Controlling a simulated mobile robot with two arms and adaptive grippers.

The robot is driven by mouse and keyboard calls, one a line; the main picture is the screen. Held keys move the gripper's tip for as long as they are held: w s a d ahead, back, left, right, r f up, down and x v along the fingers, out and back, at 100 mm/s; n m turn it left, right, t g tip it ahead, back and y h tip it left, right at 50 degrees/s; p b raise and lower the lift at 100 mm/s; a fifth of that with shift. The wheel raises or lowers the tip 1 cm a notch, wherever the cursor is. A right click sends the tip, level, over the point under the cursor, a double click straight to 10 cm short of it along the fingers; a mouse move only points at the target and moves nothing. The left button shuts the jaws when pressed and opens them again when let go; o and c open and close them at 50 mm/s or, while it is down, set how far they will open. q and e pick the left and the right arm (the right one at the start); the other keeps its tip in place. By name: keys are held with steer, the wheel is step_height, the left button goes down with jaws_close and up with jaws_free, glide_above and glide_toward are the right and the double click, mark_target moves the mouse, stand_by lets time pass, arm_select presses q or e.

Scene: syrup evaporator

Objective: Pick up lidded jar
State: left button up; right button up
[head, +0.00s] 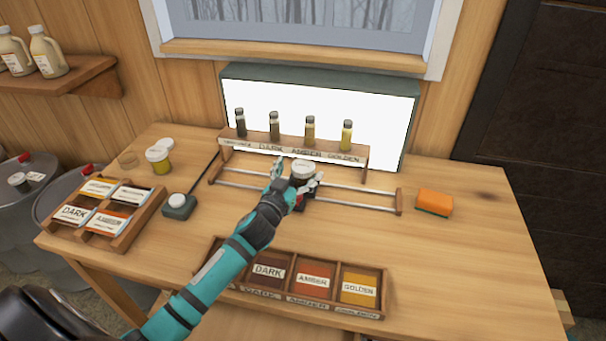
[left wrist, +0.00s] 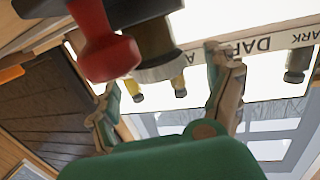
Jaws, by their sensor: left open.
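A lidded jar (head: 303,168) with a white lid and dark contents stands at the rail rack in front of the lit panel. My left gripper (head: 297,174) is open, with one finger on each side of the jar; contact cannot be told. In the left wrist view the jar (left wrist: 156,47) shows upside down between the spread fingers of the left gripper (left wrist: 160,76). A red knobbed thing (left wrist: 103,45) is close beside it there. Another lidded jar, amber-yellow with a white lid (head: 158,160), stands at the table's left. My right gripper is not in view.
Several sample vials stand on the labelled wooden shelf (head: 290,150) behind the jar. A compartment tray (head: 375,312) lies in front, a card rack (head: 125,237) and a small scale-like device (head: 179,206) at left. An orange sponge (head: 434,202) lies right.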

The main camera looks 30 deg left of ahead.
mark_target(308, 160)
arm_select(q)
steer(key=w, duration=0.3)
steer(key=shift+w+a+f, duration=0.1)
steer(key=shift+w+f, duration=0.05)
steer(key=shift+f, duration=0.1)
steer(key=shift+c, duration=0.4)
steer(key=c, duration=1.3)
